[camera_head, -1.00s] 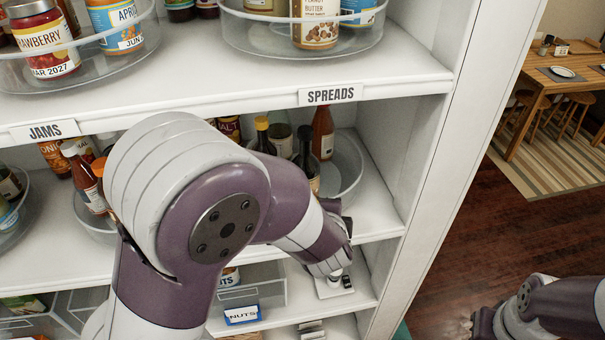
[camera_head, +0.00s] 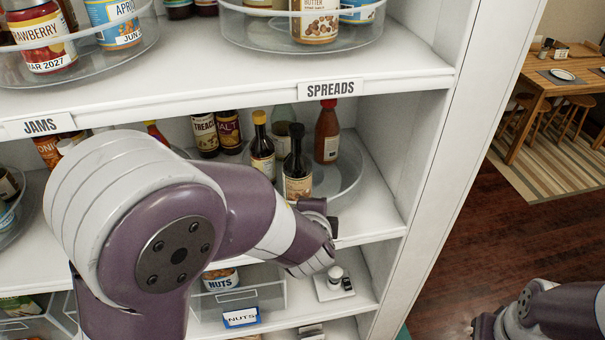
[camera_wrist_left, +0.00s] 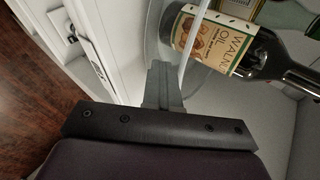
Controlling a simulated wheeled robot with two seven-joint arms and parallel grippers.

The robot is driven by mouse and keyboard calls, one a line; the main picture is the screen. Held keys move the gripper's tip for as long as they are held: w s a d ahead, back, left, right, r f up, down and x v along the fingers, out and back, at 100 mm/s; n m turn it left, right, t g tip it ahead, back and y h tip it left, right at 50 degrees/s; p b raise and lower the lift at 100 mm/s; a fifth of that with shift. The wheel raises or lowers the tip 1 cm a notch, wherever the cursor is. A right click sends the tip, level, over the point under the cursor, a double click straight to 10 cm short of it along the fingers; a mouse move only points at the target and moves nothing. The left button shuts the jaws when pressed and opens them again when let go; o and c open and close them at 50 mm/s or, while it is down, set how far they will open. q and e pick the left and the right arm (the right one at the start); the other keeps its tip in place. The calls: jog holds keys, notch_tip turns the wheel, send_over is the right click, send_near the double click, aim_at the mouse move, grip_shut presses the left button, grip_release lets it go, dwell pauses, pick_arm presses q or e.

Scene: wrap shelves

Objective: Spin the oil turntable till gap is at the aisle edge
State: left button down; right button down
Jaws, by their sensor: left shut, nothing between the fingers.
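The clear round turntable (camera_head: 347,186) stands on the middle shelf under the SPREADS label. It carries several bottles, among them a dark bottle (camera_head: 297,178) at the front, a yellow-capped bottle (camera_head: 262,155) and a red bottle (camera_head: 327,135). A bare stretch of its floor shows at the right front. In the left wrist view, a walnut oil bottle (camera_wrist_left: 213,42) stands just inside the clear rim. My left gripper (camera_head: 322,207) is shut and empty at the turntable's front rim; its fingertips (camera_wrist_left: 160,70) are close to the rim, contact unclear. My right gripper (camera_head: 484,326) is at lower right, jaws unclear.
The upper shelf (camera_head: 240,88) lies above my left arm, and the white side panel (camera_head: 425,170) stands to the right. Below are a NUTS bin (camera_head: 240,310) and a small white stand (camera_head: 333,284).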

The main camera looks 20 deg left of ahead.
pick_arm(q)
jog(key=shift+s+a+f+b, duration=0.1)
jog(key=shift+s+a+b, duration=0.25)
jog(key=shift+a+b, duration=0.25)
jog(key=shift+s+a, duration=0.1)
jog(key=shift+a, duration=0.25)
jog(key=shift+a+b, duration=0.4)
jog(key=shift+a, duration=0.05)
jog(key=shift+s+a+b, duration=0.2)
jog(key=shift+a+b, duration=0.15)
jog(key=shift+a, duration=0.3)
